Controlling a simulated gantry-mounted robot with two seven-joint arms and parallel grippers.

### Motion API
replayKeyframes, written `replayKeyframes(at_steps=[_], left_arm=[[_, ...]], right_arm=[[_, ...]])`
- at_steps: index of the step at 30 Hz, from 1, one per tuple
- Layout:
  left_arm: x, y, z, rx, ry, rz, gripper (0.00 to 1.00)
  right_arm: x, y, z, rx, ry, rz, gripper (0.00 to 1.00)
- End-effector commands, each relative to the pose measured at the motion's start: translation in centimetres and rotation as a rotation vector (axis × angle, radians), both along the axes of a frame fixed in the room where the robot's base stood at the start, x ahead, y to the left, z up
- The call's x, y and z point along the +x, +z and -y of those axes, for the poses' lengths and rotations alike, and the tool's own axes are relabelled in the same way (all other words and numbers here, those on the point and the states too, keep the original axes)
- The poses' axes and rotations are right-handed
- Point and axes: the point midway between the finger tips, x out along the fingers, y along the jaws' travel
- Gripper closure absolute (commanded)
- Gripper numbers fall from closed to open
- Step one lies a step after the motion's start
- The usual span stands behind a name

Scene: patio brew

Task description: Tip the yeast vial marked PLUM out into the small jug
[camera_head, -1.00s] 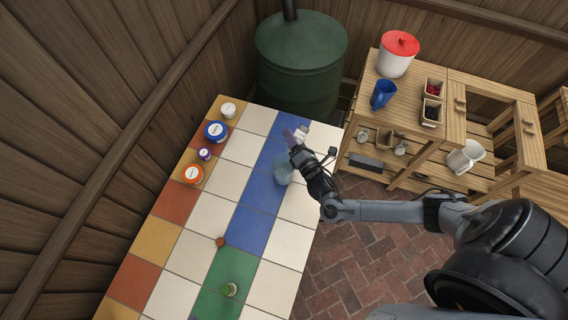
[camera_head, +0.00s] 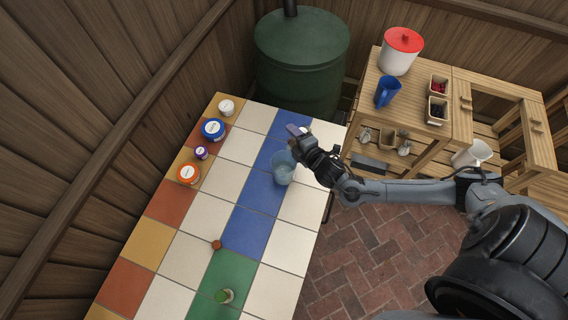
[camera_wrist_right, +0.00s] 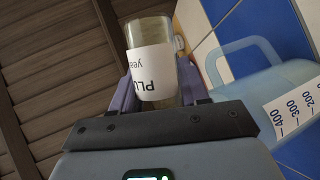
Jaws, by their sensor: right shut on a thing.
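The PLUM yeast vial (camera_wrist_right: 152,72) is a clear tube with a white label, part of its lettering readable in the right wrist view. My right gripper (camera_head: 297,138) is shut on it, with purple fingers on both sides. In the head view the vial is mostly hidden by the gripper. The small jug (camera_head: 283,168) is pale blue and see-through and stands upright on the blue tiles, just below the gripper in the picture. The jug's handle and printed scale show beside the vial in the right wrist view (camera_wrist_right: 248,88). My left gripper is not in view.
A wooden shelf unit (camera_head: 420,125) stands at right.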

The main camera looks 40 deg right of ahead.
Motion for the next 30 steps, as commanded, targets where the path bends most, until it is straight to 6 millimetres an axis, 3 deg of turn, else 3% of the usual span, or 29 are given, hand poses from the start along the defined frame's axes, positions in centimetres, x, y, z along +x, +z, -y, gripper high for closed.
replayKeyframes(at_steps=[5, 17, 25, 29, 30], left_arm=[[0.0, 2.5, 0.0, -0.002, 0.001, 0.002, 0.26], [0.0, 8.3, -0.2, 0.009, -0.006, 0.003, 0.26], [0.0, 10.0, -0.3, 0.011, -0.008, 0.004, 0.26], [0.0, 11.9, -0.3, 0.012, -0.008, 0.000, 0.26], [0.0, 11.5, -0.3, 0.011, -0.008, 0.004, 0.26]], right_arm=[[0.1, -0.1, 1.1, 0.127, -0.003, -0.026, 0.86], [0.0, 1.6, 0.6, 0.420, -0.003, -0.075, 0.86], [0.0, -0.1, 0.1, 0.732, -0.003, -0.127, 0.86], [0.2, 1.4, 1.1, 0.880, -0.001, -0.151, 0.86], [0.2, 0.5, 1.3, 0.928, -0.002, -0.161, 0.86]])
